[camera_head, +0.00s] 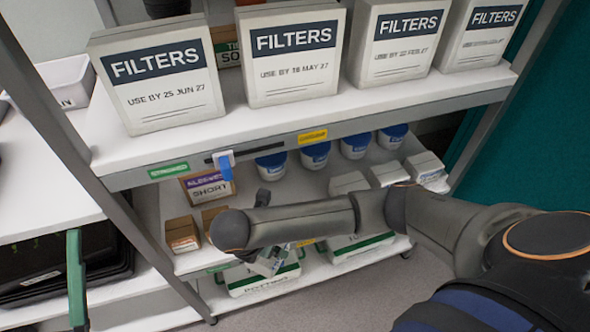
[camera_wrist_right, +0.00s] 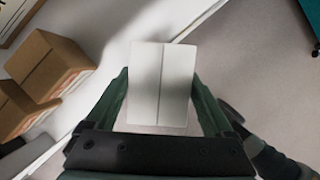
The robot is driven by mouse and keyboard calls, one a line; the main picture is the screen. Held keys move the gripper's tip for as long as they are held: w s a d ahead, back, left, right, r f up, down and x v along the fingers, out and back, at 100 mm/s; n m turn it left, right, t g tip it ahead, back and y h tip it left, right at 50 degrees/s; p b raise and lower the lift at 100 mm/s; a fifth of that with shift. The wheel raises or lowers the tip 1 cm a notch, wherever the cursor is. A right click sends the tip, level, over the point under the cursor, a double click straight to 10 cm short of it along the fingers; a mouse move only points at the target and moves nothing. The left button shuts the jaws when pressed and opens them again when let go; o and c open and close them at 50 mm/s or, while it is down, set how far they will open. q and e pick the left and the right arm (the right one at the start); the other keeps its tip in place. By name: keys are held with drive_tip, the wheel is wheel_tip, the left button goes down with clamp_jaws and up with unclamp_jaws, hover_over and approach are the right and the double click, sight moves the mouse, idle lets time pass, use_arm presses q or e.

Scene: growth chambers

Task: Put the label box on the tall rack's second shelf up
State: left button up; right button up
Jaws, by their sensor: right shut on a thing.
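My right gripper (camera_wrist_right: 162,90) is shut on a white box (camera_wrist_right: 160,75) with a seam down its middle. No label shows on the face turned to this camera, so I cannot read what it is. In the head view my right arm reaches across the front of the tall rack (camera_head: 300,152); its gripper (camera_head: 272,262) is low, largely behind the forearm, near the front edge of the second shelf up (camera_head: 290,190). The held box is hardly distinguishable there. My left gripper is not in view.
FILTERS boxes (camera_head: 293,55) fill the shelf above.

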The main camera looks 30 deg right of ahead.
drive_tip(key=w+d, duration=0.1)
drive_tip(key=w+d+b, duration=0.1)
drive_tip(key=d, duration=0.3)
drive_tip(key=shift+w+f, duration=0.1)
drive_tip(key=shift+w, duration=0.3)
drive_tip(key=w+d, duration=0.1)
drive_tip(key=d, duration=0.1)
drive_tip(key=w+d+b, duration=0.2)
drive_tip(key=d, duration=0.1)
drive_tip(key=shift+w+d, duration=0.7)
drive_tip(key=shift+d, duration=0.15)
drive_tip(key=w+d+b, duration=0.1)
drive_tip(key=d, duration=0.1)
drive_tip(key=w+d+b, duration=0.1)
drive_tip(key=shift+w+d, duration=0.1)
drive_tip(key=shift+d, duration=0.3)
drive_tip(key=shift+a+f+b, duration=0.2)
drive_tip(key=shift+f+b, duration=0.15)
drive_tip(key=shift+f, duration=0.35)
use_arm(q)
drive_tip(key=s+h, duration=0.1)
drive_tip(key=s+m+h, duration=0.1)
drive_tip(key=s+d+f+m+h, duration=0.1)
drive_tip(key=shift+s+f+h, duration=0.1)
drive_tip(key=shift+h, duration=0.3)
use_arm(e)
drive_tip(key=o, duration=1.2)
